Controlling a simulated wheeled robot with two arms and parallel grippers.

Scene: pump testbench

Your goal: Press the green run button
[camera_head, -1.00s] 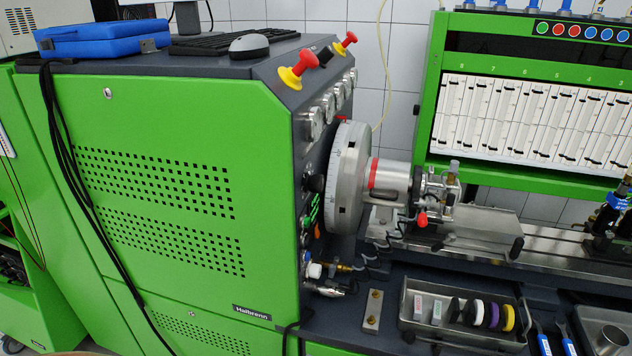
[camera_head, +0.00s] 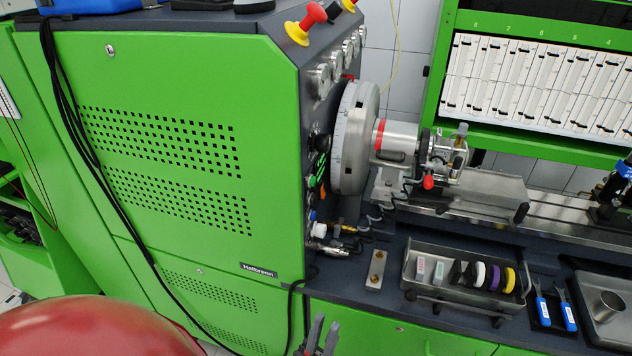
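Green lit marks (camera_head: 320,169) show on the narrow control face of the green machine, just left of the large round disc. That face is seen at a steep angle, so I cannot tell for certain which part is the run button. My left gripper (camera_head: 325,327) shows at the bottom edge, below and in front of the machine's lower right corner. Its two grey fingertips stand apart with nothing visible between them. It is well below the control face and touches nothing that I can see. My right gripper is not in view.
The round disc (camera_head: 351,137) and clamp stand right of the control face. Red knobs (camera_head: 306,23) sit on top. Fittings (camera_head: 329,247) and cables stick out below. A tray (camera_head: 463,290) with coloured rings lies on the bench. Black cables hang down the green front.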

